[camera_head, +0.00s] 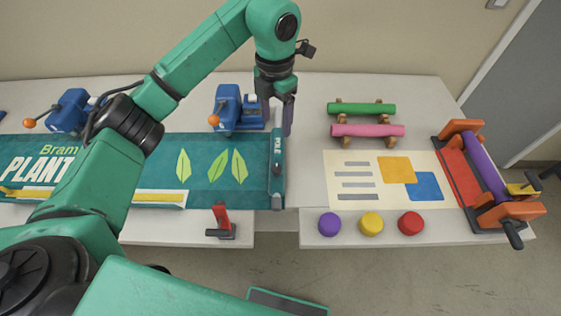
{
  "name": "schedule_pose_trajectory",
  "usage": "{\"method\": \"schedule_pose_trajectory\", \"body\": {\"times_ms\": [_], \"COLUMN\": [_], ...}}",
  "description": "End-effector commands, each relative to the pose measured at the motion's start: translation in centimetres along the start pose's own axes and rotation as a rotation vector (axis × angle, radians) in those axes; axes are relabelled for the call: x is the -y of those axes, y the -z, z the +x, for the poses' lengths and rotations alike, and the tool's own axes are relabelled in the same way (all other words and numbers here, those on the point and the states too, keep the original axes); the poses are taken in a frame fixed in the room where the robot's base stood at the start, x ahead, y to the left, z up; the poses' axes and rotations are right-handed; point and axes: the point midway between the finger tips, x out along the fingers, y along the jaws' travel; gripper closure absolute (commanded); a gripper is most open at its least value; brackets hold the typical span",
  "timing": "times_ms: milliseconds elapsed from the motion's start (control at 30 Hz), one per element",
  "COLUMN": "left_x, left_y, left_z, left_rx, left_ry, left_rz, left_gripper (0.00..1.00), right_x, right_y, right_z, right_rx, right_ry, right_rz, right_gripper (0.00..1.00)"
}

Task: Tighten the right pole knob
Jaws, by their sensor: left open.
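A dark teal pole (277,178) marked "POLE" lies along the right end of a green banner (210,148) printed with leaves. My left gripper (277,112) points down at the far end of this pole, its fingers apart. The fingers cover that end, so a knob there cannot be made out, nor can contact. Just left of the gripper stands a blue clamp-like device (228,104) with an orange ball knob (214,120) on a lever. A similar blue device (72,108) with an orange knob (30,123) stands at the far left. My right gripper is out of view.
A red upright piece (221,217) stands at the near table edge. To the right are green (361,109) and pink (367,130) rolls, a printed sheet (350,165), purple (330,224), yellow (371,223) and red (411,223) pucks, and a roller machine (462,170).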

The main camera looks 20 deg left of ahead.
Motion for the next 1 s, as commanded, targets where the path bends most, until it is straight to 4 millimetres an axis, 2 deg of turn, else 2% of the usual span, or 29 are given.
{"method": "schedule_pose_trajectory", "body": {"times_ms": [33,233,367,467,600,800,900,1000], "left_x": [0.0,0.1,0.1,0.0,0.1,0.1,0.2,0.1], "left_y": [0.0,0.0,0.0,0.0,0.1,0.1,0.0,0.0], "left_z": [2.1,4.5,4.8,6.3,9.7,15.0,17.1,18.3], "left_rx": [0.001,0.002,0.000,-0.002,-0.004,-0.003,-0.001,0.001], "left_ry": [0.000,0.001,0.002,0.003,0.005,0.004,0.004,0.002], "left_rz": [0.001,0.001,0.001,0.001,0.001,0.000,0.001,0.000], "left_gripper": [0.28,0.28,0.28,0.28,0.28,0.28,0.28,0.28], "right_x": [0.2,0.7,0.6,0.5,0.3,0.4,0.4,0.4], "right_y": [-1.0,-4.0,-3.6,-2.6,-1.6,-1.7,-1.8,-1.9], "right_z": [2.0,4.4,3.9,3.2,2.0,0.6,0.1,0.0], "right_rx": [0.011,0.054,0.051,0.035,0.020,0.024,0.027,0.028], "right_ry": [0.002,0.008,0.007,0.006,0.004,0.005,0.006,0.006], "right_rz": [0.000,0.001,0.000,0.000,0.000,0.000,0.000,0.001], "right_gripper": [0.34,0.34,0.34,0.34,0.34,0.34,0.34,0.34]}}
